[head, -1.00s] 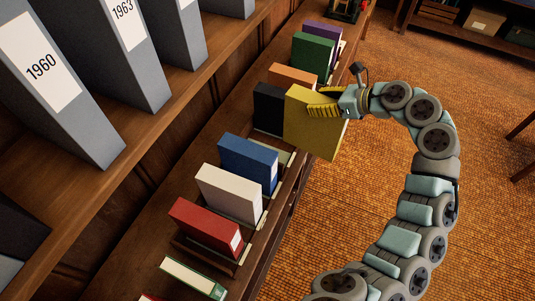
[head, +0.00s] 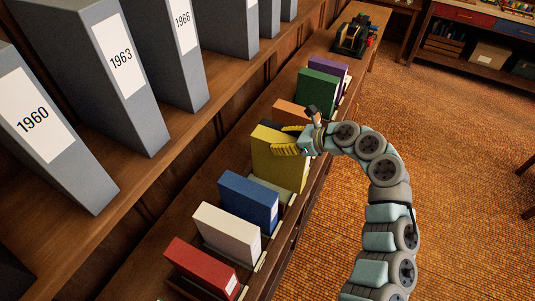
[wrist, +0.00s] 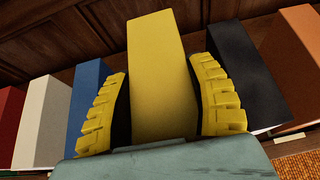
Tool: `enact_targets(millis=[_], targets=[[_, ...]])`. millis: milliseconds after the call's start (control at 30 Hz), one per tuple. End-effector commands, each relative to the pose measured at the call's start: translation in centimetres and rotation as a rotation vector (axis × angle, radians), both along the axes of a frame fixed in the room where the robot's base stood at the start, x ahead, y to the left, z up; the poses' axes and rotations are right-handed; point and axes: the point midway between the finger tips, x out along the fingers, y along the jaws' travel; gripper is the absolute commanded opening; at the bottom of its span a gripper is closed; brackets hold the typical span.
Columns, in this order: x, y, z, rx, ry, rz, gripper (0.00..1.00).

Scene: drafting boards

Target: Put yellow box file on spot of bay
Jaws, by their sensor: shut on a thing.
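The yellow box file (head: 277,165) stands upright over the gap in the row between the blue box file (head: 248,200) and the black one. My gripper (head: 287,142) is shut on its upper part from the aisle side. In the wrist view the yellow box file (wrist: 160,65) is between my gripper's two ridged yellow fingers (wrist: 160,95). The bay (head: 286,194) shows only as a pale greenish strip beside the file's lower edge. The file hides the rest of it, so I cannot tell whether its base touches the spot.
The black box file (wrist: 243,75) and the blue one (wrist: 88,95) flank the held file closely. Orange (head: 290,110), green (head: 317,88), purple, white (head: 227,228) and red (head: 202,266) files share the shelf. Grey binders (head: 100,70) stand on a higher shelf at left.

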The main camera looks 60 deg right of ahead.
Motion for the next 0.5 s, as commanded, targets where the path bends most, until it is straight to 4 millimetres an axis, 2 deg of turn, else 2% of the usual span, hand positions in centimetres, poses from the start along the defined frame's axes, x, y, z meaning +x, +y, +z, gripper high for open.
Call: enact_targets(millis=[233,500], targets=[[2.7,0.6,-3.1,0.0,-0.002,0.001,0.17],[3.7,0.8,-4.5,-0.002,-0.002,-0.001,0.17]])
